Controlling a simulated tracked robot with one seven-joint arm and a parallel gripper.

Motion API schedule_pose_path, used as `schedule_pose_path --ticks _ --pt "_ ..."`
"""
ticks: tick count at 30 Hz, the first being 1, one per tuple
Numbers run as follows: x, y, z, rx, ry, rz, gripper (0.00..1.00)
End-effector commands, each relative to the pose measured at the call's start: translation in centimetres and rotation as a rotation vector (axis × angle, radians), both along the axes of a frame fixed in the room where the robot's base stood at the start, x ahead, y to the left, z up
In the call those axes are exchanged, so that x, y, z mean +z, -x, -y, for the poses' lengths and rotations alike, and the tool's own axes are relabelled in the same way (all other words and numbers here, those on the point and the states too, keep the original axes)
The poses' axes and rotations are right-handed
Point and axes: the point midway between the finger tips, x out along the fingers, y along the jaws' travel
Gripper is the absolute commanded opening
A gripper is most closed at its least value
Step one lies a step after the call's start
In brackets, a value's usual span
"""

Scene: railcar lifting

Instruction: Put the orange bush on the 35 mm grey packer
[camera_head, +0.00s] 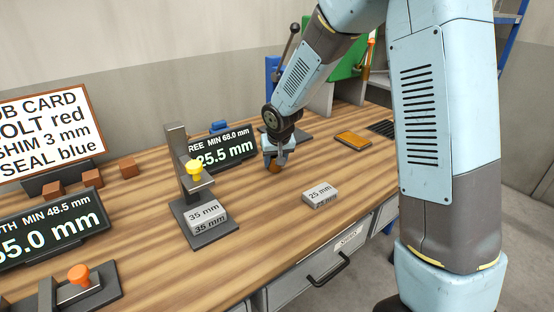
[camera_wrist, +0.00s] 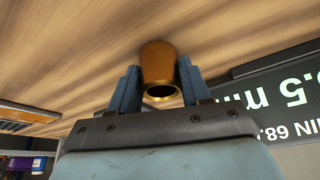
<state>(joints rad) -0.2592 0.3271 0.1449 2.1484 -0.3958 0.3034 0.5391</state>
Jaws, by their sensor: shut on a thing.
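The orange bush (camera_wrist: 158,66) is a short hollow cylinder, held between the two fingers of my gripper (camera_wrist: 160,92) in the wrist view. In the head view my gripper (camera_head: 275,155) points down over the bench, and the bush (camera_head: 273,168) shows small and partly hidden at its tips. I cannot tell whether the bush touches the bench. The 35 mm grey packer (camera_head: 205,214) lies on the dark base of a gauge stand (camera_head: 178,160), left of and nearer than my gripper. A yellow knob (camera_head: 195,170) on the stand is above the packer.
A 25 mm grey packer (camera_head: 321,193) lies right of the stand, near the bench's front edge. An orange-topped tray (camera_head: 352,140) is at the right. Bare bench lies between the two packers.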

Motion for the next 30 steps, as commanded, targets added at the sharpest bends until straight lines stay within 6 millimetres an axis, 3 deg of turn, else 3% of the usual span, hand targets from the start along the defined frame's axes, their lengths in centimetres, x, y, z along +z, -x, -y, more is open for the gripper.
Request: schedule_pose_path --ticks 7,8,15,24,30 --pt "-0.1 0.0 0.0 0.000 0.000 0.001 0.02" --pt "-0.1 0.0 0.0 0.000 0.000 0.000 0.48" --pt "-0.1 0.0 0.0 0.000 0.000 0.000 0.71" --pt "0.1 0.0 0.0 0.000 0.000 0.001 0.73" --pt "1.8 0.6 0.3 -0.001 0.000 0.003 0.73"
